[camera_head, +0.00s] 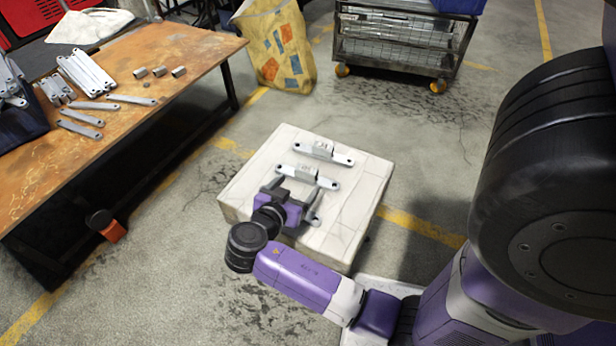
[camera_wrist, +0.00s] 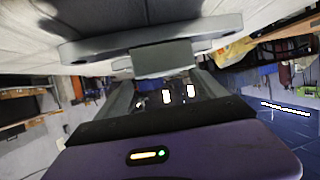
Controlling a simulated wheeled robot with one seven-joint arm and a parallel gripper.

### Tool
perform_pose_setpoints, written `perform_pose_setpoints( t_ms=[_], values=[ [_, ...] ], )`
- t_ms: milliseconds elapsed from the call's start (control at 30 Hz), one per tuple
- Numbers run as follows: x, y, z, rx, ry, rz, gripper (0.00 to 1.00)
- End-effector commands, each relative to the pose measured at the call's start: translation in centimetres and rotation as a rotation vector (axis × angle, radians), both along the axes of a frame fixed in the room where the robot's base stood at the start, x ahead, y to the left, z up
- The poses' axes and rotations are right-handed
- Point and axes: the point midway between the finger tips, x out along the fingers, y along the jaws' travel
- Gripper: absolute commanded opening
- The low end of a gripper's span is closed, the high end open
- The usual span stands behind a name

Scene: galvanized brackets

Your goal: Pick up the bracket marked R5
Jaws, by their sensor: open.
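A pale block (camera_head: 240,190) bears a far bracket (camera_head: 322,152) and a middle bracket (camera_head: 308,177), both grey with a raised centre and holes at the ends. A grey end (camera_head: 315,220), seemingly of a third bracket, shows beside my gripper, which hides the rest. My gripper (camera_head: 293,192) is open over the near part of the block, just short of the middle bracket. In the wrist view, a bracket (camera_wrist: 85,48) with a raised centre lies across, just past the fingertips of my gripper (camera_wrist: 162,82). I cannot read any mark, so I cannot tell which is R5.
A rusty workbench (camera_head: 150,45) at the left holds several loose grey brackets and small cylinders. A yellow bag (camera_head: 275,45) and a wire cart (camera_head: 400,45) stand behind the block. Concrete floor is clear to the block's right.

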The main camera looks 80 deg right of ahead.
Motion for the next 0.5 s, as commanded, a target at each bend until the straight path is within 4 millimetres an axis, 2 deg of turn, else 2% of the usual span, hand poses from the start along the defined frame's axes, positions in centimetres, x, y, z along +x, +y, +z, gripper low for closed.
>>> perform_pose_setpoints(
  t_ms=[267,500],
  values=[
    [-0.3,-2.6,-0.9,0.002,0.0,-0.002,0.8],
    [-0.4,-5.9,-1.6,0.002,0.001,-0.001,0.8]
  ],
)
